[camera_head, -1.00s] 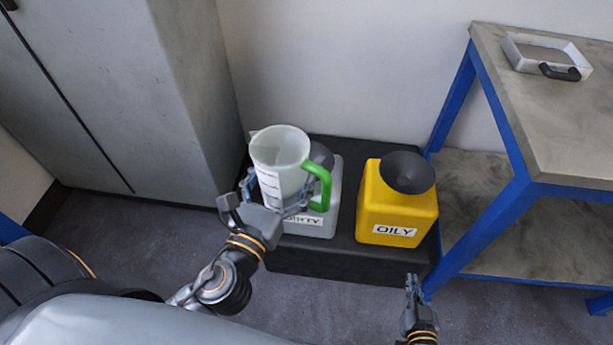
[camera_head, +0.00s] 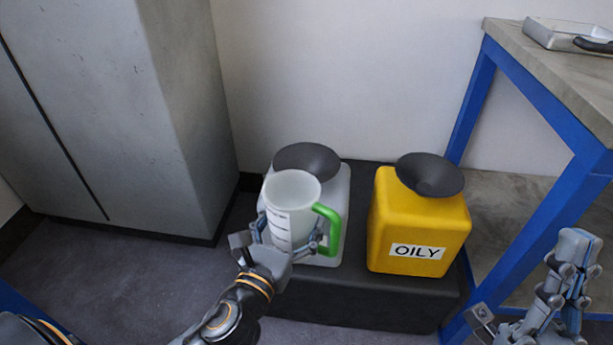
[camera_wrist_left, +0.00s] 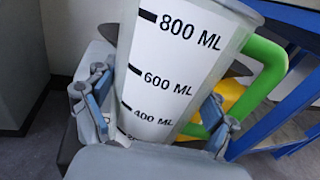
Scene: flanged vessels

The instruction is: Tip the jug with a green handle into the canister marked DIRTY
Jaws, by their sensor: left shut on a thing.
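The jug (camera_head: 292,200) is a pale measuring jug with a green handle (camera_head: 328,229) on its right side. My left gripper (camera_head: 290,240) is shut around its body, and the jug is about upright. In the left wrist view the jug (camera_wrist_left: 180,75) shows its ML marks between the fingers. The white canister (camera_head: 336,190) with a dark funnel (camera_head: 307,160) stands behind the jug. The jug and gripper hide much of its front, and its label is not readable now. I cannot tell what is in the jug. My right gripper (camera_head: 575,245) is shut and empty at the lower right.
A yellow canister (camera_head: 415,225) marked OILY, with a dark funnel (camera_head: 430,174), stands to the right on the same black platform (camera_head: 350,300). A blue-legged bench (camera_head: 562,75) with a tray (camera_head: 560,35) is at the right. A grey cabinet (camera_head: 150,110) stands at the left.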

